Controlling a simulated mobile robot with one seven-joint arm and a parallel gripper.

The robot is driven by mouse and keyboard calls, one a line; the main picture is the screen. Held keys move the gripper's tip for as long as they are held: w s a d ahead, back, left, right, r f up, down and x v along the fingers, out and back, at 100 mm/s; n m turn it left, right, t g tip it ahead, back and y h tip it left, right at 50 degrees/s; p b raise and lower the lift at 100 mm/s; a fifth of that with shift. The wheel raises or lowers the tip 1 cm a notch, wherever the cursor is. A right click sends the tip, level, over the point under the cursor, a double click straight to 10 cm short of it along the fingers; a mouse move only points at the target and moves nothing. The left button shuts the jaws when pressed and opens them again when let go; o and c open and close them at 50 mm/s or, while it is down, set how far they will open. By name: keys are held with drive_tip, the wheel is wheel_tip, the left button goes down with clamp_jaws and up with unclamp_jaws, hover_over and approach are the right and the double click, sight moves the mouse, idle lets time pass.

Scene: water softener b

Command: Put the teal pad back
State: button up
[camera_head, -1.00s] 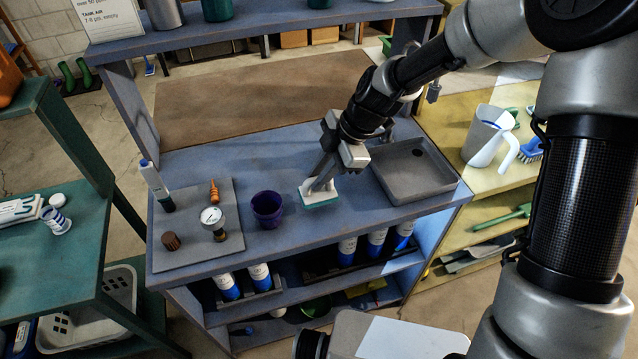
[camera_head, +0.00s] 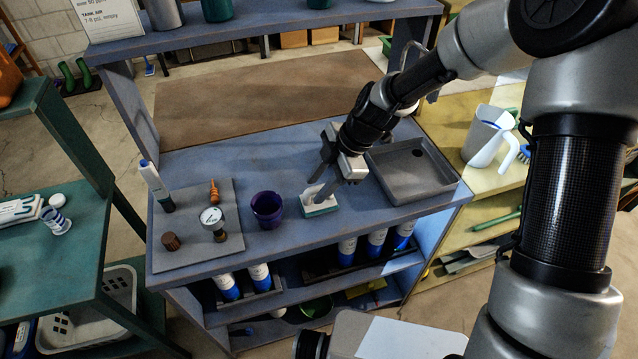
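The teal pad (camera_head: 320,210) is the teal lower part of a small white-topped block on the blue bench, between the purple cup and the grey tray. My gripper (camera_head: 316,190) is over it, reaching down from the upper right. Its two fingers look spread apart, with the nearer fingertip right at the block's white top. Whether that fingertip touches the block cannot be told, and the fingers hide part of the top.
A purple cup (camera_head: 267,209) stands close left of the pad. A grey tray (camera_head: 411,172) with a dark hole is on the right. A grey mat (camera_head: 192,247) at left holds a bottle, a gauge and small parts. A shelf (camera_head: 260,28) spans the back.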

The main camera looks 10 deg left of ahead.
drive_tip(key=v, duration=1.2)
